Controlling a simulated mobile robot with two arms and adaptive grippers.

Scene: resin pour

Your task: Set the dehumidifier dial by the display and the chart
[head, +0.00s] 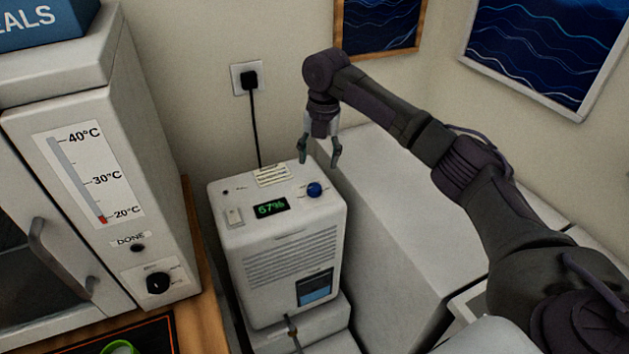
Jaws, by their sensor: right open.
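The dehumidifier (291,247) is a white box standing upright in the middle of the head view. Its green display (271,208) reads what looks like 67%. A blue round dial (314,189) sits on its top, right of the display. A small chart label (272,176) lies at the back of the top; its text is too small to read. My right gripper (319,154) is open and empty, pointing down above the back right of the top, apart from the dial. My left gripper is not in view.
A white oven-like cabinet (104,150) with a temperature scale and black knob (158,283) stands at the left. A black cord runs from the wall outlet (248,78) down behind the dehumidifier. A long white box (395,230) is close on its right.

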